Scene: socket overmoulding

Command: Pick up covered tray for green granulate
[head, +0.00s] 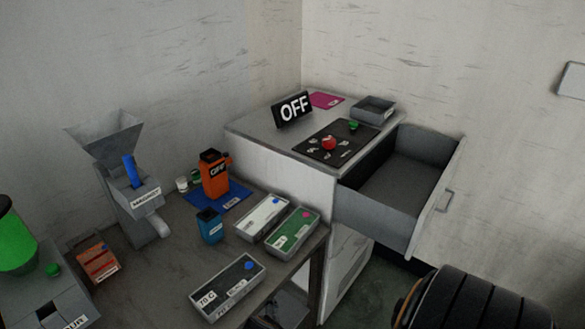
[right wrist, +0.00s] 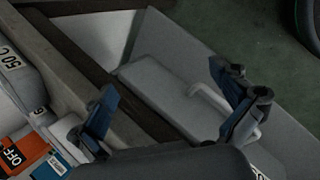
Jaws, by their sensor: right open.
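In the head view, a grey tray with a green top (head: 293,231) sits near the right edge of the dark table. A table edge and a pale cabinet surface show beyond the fingers; I cannot make out the green-topped tray there. My left gripper is in neither view.
A dark-topped tray (head: 228,286) lies nearer on the table. An orange OFF device (head: 215,177), blue container (head: 209,226) and hopper machine (head: 131,190) stand further left. The grey drawer (head: 400,189) is pulled out of the white cabinet (head: 281,165), close to the table's right side.

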